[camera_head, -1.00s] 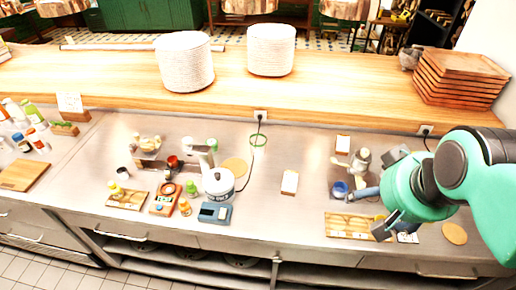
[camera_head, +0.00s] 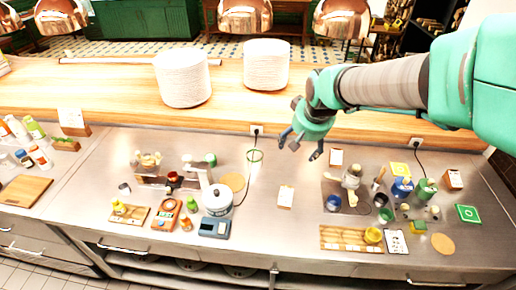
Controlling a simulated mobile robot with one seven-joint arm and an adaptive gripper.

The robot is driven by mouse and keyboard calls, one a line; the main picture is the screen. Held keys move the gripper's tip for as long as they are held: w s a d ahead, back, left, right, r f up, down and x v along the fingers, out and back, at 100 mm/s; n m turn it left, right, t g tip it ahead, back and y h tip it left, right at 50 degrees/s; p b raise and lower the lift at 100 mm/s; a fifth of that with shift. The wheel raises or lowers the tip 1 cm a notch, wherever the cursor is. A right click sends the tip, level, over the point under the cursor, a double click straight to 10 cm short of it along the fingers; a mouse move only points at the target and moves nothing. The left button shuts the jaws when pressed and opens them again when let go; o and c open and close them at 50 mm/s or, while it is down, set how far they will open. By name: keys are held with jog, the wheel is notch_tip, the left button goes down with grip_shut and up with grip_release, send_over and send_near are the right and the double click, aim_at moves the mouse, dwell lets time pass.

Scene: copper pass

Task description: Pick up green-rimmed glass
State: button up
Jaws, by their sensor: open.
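The green-rimmed glass (camera_head: 255,156) stands on the steel counter near the wall below the wooden shelf, left of centre-right. It looks clear, with a thin green ring at its top. My gripper (camera_head: 299,146) is open and empty, its fingers pointing down. In the picture it is a short way right of the glass and apart from it. How high it hangs above the counter is hard to tell.
A cord runs from a wall outlet (camera_head: 257,130) down past the glass. Plate stacks (camera_head: 265,65) stand on the shelf (camera_head: 225,90).

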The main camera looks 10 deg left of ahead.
jog(key=w+a+f+n+p, duration=0.1)
jog(key=w+a+f+p, duration=0.2)
jog(key=w+a+f, duration=0.8)
jog(key=a, duration=0.3)
jog(key=shift+n+g, duration=0.3)
send_near(255, 157)
jog(key=shift+s+d+f+b, duration=0.1)
jog(key=shift+s+f+b, duration=0.2)
jog(key=shift+s+f, duration=0.3)
jog(key=shift+a+b+x, duration=0.1)
jog(key=shift+b+x, duration=0.15)
jog(key=shift+x, duration=1.05)
jog(key=shift+a+b+x, duration=0.15)
jog(key=shift+b+x, duration=0.1)
jog(key=shift+x, duration=1.1)
jog(key=shift+c, duration=0.5)
